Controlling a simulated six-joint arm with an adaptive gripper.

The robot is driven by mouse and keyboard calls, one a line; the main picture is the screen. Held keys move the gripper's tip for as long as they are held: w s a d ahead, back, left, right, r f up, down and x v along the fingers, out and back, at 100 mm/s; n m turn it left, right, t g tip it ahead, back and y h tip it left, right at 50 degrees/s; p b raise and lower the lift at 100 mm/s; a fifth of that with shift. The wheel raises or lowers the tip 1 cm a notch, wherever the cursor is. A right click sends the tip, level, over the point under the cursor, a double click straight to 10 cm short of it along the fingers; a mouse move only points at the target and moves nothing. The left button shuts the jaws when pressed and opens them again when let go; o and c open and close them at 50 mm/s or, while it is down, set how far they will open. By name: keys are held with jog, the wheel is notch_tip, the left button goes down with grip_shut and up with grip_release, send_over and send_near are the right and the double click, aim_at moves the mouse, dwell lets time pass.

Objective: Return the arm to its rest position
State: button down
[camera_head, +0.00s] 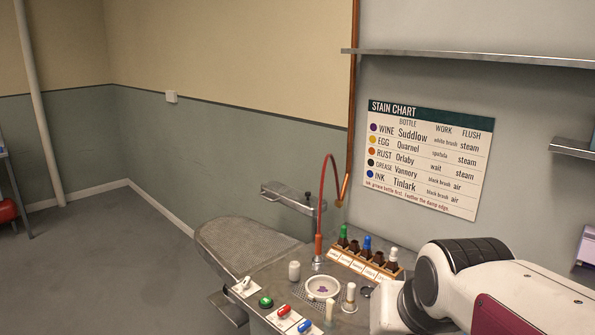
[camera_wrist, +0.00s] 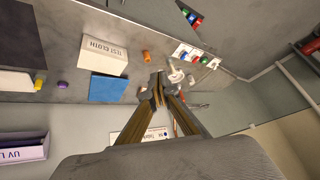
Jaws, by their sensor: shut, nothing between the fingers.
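My arm (camera_head: 500,285) fills the lower right of the head view; my gripper is outside that view. In the wrist view, my gripper (camera_wrist: 159,88) points up the picture with its two fingers together and nothing between them. The wrist view is turned over, with the stain chart (camera_wrist: 155,134) behind the fingers. Small white items show just beyond the fingertips; I cannot tell how far they are from them.
The workstation holds a bottle rack (camera_head: 365,262), a round dish (camera_head: 322,288), a red hose (camera_head: 322,200) and a padded board (camera_head: 245,250). A stain chart (camera_head: 430,155) hangs behind. The wrist view shows a test cloth box (camera_wrist: 102,55), a blue cloth (camera_wrist: 107,89) and a UV box (camera_wrist: 20,152).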

jog(key=s+d+f, duration=0.2)
jog(key=s, duration=0.6)
jog(key=s+d+f+n+g+h, duration=0.1)
jog(key=s+d+f, duration=0.1)
jog(key=s, duration=0.6)
jog(key=shift+f, duration=0.4)
